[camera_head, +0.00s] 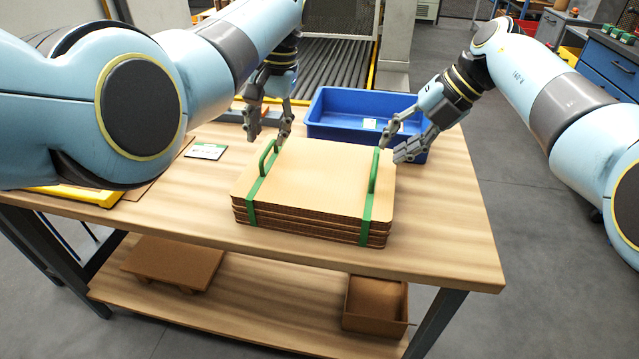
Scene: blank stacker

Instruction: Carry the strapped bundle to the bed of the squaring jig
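The strapped bundle (315,180) is a stack of brown cardboard blanks lying flat near the front of the wooden table. Two green straps run over it, with an upright green loop handle at the left (268,158) and one at the right (374,170). My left gripper (266,138) is open, its fingers apart, just behind and above the left handle. My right gripper (390,148) is open, fingers apart, just right of the right handle. Neither is seen to hold a handle. I cannot clearly make out the squaring jig; my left arm covers much of the left side.
A blue tray (335,104) stands behind the bundle, close to both grippers. A small white-and-green card (206,151) lies left of the bundle. A yellow-edged piece (75,196) shows under my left arm. The table (450,225) is clear at its right front.

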